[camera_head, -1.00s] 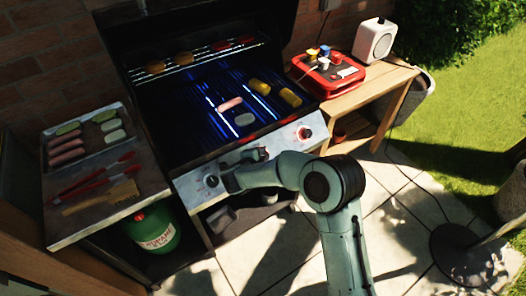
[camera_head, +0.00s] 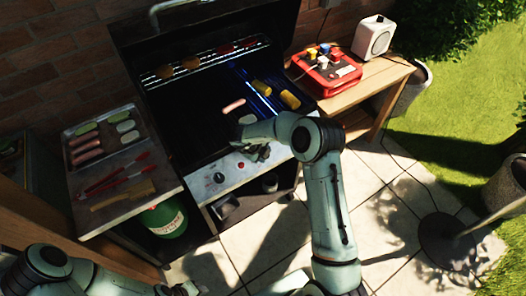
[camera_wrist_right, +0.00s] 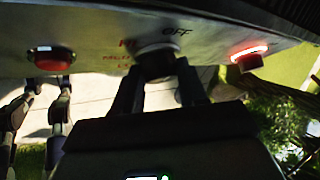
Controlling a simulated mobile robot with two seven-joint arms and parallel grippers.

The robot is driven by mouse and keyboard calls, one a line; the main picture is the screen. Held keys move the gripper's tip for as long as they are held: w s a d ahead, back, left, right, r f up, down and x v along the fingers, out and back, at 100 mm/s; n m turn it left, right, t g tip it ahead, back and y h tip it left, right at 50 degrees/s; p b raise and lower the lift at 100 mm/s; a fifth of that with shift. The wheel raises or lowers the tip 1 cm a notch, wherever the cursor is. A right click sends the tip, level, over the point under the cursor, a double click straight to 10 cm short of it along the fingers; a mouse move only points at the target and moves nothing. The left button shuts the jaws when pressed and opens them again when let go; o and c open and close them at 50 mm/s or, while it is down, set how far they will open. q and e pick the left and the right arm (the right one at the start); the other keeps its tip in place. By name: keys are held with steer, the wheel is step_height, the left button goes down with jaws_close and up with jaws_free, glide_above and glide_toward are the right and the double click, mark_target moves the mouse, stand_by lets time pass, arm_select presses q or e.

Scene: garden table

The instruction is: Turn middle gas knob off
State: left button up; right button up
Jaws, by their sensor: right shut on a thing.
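The grill's front panel (camera_head: 230,172) carries the knobs. The middle knob (camera_wrist_right: 155,62) sits between the two fingers of my right gripper (camera_wrist_right: 158,85) in the right wrist view, beneath the word OFF. In the head view my right gripper (camera_head: 256,151) is at the panel and hides this knob. The left knob (camera_head: 219,178) is dark. The right knob (camera_wrist_right: 250,58) has a glowing red ring. Blue burner light (camera_head: 252,92) shows only at the grill's right side; the left and middle are dark. My left gripper (camera_head: 186,289) is partly visible at the bottom edge, its opening unclear.
A sausage (camera_head: 233,105) and corn (camera_head: 290,99) lie on the grill. A tray of food (camera_head: 101,135), tongs (camera_head: 115,180) and a green gas bottle (camera_head: 165,219) are at left. A red case (camera_head: 325,72) and white speaker (camera_head: 374,37) stand on the right side table.

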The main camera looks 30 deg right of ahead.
steer(key=shift+d+m+y, duration=0.15)
steer(key=shift+m+y, duration=0.25)
stand_by(0.3)
steer(key=o, duration=1.1)
steer(key=shift+c, duration=0.2)
steer(key=shift+r, duration=0.15)
steer(key=v, duration=1.3)
steer(key=shift+w+r, duration=0.1)
steer(key=shift+w, duration=0.05)
